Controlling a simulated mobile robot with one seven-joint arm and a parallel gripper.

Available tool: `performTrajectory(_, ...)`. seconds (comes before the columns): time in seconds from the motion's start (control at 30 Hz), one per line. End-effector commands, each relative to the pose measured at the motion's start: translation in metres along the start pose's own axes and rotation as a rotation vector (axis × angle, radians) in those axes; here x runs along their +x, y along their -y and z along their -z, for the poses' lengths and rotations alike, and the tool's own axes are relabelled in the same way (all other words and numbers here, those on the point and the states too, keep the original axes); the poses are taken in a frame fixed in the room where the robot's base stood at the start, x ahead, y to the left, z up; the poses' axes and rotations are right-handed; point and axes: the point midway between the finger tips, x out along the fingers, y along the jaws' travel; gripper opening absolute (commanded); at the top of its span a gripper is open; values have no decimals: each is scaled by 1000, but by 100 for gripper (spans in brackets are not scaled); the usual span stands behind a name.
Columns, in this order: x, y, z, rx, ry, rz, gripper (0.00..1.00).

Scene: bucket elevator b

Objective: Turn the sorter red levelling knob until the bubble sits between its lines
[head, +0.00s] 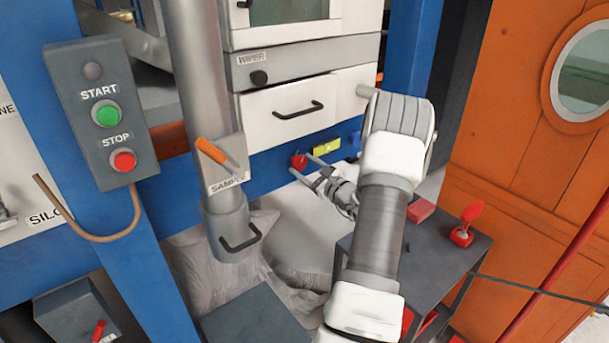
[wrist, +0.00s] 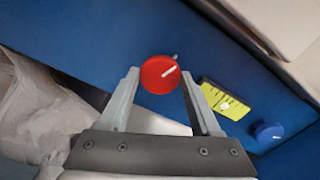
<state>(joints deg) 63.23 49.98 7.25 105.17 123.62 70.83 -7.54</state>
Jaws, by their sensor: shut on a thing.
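The red levelling knob (wrist: 160,74), with a white pointer line slanting up and right, sits on the blue sorter frame; it also shows in the head view (head: 299,162). My gripper (wrist: 160,82) is shut on the knob, one finger on each side; it also shows in the head view (head: 308,171). The yellow level (wrist: 226,100) is right of the knob, also in the head view (head: 327,146). A pale bubble (wrist: 225,106) shows near its middle. Its lines are too small to tell whether the bubble sits between them.
A blue knob (wrist: 268,131) is right of the level. A white drawer (head: 290,110) is above. The grey sampler pipe (head: 227,215) is to the left. A dark cart (head: 430,255) with red things on top is at the lower right.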

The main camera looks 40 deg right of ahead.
Motion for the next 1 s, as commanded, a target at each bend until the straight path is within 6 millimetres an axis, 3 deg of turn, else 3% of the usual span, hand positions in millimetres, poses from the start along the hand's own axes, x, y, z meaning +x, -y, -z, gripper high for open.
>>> performTrajectory(0.5,0,-2,4,-373,-1,0,9)
performTrajectory(1.0,-1,0,1,-462,-3,-1,9)
